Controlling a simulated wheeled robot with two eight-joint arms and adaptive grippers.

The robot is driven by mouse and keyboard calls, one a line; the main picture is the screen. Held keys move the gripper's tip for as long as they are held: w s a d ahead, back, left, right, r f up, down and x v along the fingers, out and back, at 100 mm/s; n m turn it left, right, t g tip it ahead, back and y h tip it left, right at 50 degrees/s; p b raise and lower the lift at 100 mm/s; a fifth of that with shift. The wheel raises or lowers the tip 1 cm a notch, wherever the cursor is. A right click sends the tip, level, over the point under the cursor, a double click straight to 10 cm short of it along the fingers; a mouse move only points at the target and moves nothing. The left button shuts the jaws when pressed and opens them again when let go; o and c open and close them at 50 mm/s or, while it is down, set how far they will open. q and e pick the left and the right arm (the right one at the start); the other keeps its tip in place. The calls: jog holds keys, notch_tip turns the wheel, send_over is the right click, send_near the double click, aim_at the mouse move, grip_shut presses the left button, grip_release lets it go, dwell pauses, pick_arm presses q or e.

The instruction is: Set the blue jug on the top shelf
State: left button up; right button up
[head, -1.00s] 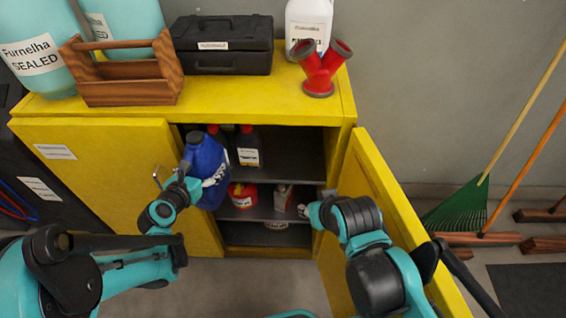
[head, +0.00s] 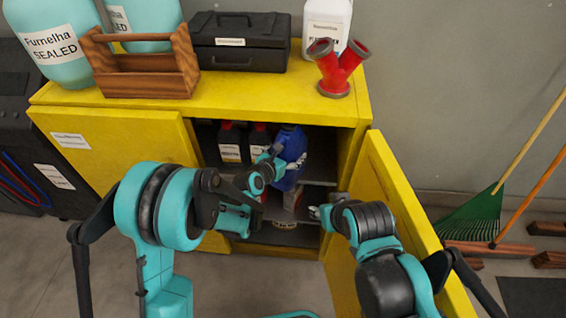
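The blue jug (head: 292,147) is inside the open yellow cabinet (head: 215,109), upright or nearly so, at the level of the top shelf and right of two dark bottles. My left gripper (head: 282,164) is at the jug's front left side and appears closed around it, though the arm hides part of the contact. Whether the jug's base touches the shelf cannot be seen. My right gripper (head: 318,212) is by the open right door (head: 386,205), low in the cabinet opening; its fingers are too small to judge.
Dark bottles (head: 231,144) with white labels stand on the top shelf. Lower shelves hold small items, including a can (head: 285,224). The cabinet top carries a wooden tote (head: 145,75), a black toolbox (head: 240,43) and a red pipe fitting (head: 335,70). A green rake (head: 472,215) leans at right.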

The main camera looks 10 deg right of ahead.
pick_arm(q)
jog(key=r+b+x, duration=0.1)
jog(key=b+x, duration=0.2)
jog(key=x, duration=0.8)
jog(key=shift+w+d, duration=0.35)
jog(key=shift+w, duration=0.05)
jog(key=o, duration=1.5)
jog(key=shift+f, duration=0.25)
jog(key=o, duration=0.3)
jog(key=shift+o, duration=0.2)
jog(key=shift+r, duration=0.1)
